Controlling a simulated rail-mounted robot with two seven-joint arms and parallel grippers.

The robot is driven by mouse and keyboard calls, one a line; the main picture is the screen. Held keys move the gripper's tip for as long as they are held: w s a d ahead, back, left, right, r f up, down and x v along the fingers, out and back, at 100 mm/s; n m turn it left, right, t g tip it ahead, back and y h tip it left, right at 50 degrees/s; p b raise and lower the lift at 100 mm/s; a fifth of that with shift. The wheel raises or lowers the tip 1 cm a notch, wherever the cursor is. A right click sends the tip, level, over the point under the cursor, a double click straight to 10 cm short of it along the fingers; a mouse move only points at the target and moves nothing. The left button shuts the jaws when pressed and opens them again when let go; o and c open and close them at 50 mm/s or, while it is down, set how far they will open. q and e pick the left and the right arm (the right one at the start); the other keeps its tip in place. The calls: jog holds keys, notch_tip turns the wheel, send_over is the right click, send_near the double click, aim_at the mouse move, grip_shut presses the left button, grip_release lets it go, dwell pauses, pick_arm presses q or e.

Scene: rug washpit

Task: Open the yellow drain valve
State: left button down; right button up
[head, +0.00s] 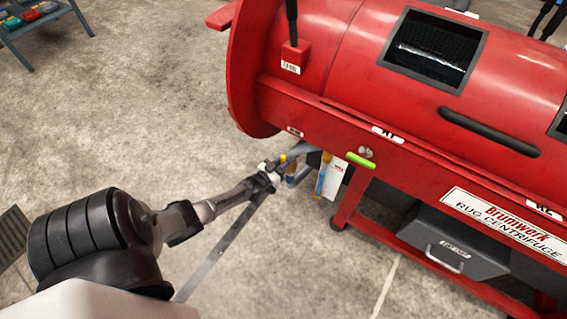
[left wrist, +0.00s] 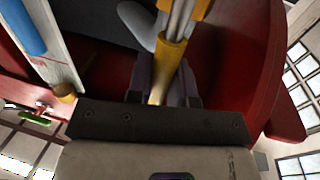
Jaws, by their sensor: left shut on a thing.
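The yellow drain valve shows in the head view as a small yellow lever end (head: 283,158) under the left end of the red centrifuge (head: 300,110), by a grey pipe. My left gripper (head: 272,171) reaches it from the left and covers most of it. In the left wrist view the yellow lever (left wrist: 170,58) runs down between the two dark fingers of my left gripper (left wrist: 163,88), which is shut on it. How far the valve is turned cannot be told. My right gripper is not in view.
A green handle (head: 360,160) sticks out from the red frame. A grey drawer box (head: 450,245) sits under the drum.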

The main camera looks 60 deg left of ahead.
pick_arm(q)
jog(key=c, duration=1)
grip_release()
jog(key=shift+c, duration=0.2)
jog(key=shift+s, duration=0.15)
jog(key=shift+s+d+p, duration=0.1)
jog(key=shift+s+p, duration=0.2)
jog(key=shift+p, duration=0.05)
jog(key=p+v, duration=0.5)
jog(key=v, duration=0.8)
